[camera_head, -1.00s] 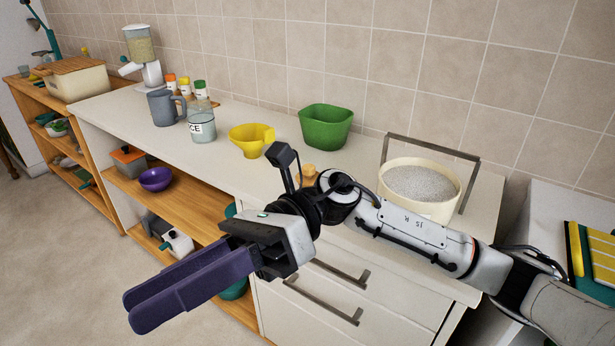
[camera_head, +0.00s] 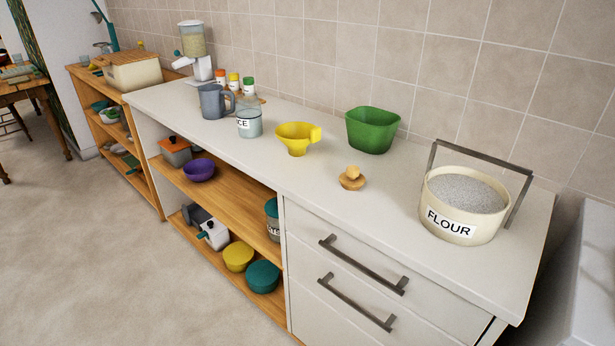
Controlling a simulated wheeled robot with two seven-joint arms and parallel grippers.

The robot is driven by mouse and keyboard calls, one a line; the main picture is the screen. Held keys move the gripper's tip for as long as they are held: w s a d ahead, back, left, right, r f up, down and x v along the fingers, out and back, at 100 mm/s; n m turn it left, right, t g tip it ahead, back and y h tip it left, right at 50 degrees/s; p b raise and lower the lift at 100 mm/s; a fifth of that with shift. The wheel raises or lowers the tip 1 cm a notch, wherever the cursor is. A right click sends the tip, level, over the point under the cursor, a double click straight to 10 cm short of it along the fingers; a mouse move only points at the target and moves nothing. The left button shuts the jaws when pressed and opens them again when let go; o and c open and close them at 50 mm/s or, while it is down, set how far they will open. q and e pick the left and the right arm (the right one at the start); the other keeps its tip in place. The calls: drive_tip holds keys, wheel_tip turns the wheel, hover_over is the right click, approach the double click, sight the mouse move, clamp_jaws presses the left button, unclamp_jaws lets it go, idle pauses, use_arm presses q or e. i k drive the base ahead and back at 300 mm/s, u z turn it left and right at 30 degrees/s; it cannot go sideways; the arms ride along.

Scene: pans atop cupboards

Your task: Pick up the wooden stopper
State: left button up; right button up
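The wooden stopper (camera_head: 352,179) stands on the white countertop (camera_head: 315,187). It has a round flat base with a small knob on top. It sits in front of the green container (camera_head: 373,130) and between the yellow funnel (camera_head: 297,138) and the flour container (camera_head: 464,205). Nothing covers it and nothing touches it. Neither of my grippers is in view.
A jar with a label ending in "CE" (camera_head: 249,123) and a grey mug (camera_head: 215,102) stand farther left on the counter. The flour container has an upright metal handle. Drawer handles (camera_head: 362,264) stick out from the front. The counter around the stopper is clear.

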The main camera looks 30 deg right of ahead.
sight(352, 179)
drive_tip(key=u, duration=0.75)
drive_tip(key=i, duration=1.55)
drive_tip(key=z, duration=3.1)
drive_tip(key=i, duration=0.5)
drive_tip(key=k, duration=1)
drive_tip(key=z, duration=0.9)
drive_tip(key=i, duration=0.7)
drive_tip(key=u, duration=1.25)
